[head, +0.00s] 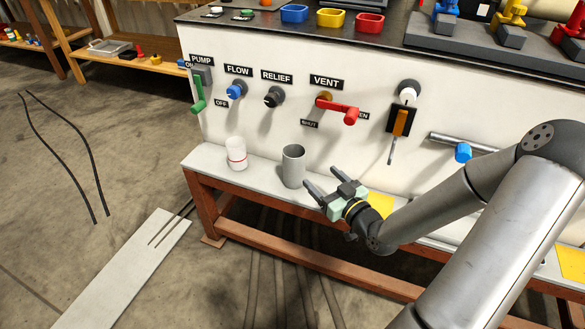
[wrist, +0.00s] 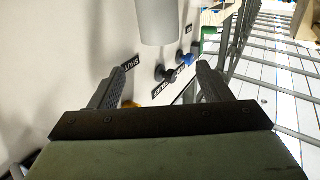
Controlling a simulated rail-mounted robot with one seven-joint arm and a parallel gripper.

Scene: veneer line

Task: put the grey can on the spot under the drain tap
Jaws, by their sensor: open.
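The grey can (head: 293,167) stands upright on the light ledge along the front of the white panel. It also shows in the wrist view (wrist: 158,22) at the top centre, beyond the fingertips. My gripper (head: 319,177) is open and empty, just right of the can, with its fingers pointing towards it. In the wrist view my gripper (wrist: 160,70) has its two fingers spread apart. A yellow square (head: 380,206) lies on the ledge right of my gripper, partly hidden by my arm. Another yellow patch (head: 572,263) is at the far right. I see no drain label.

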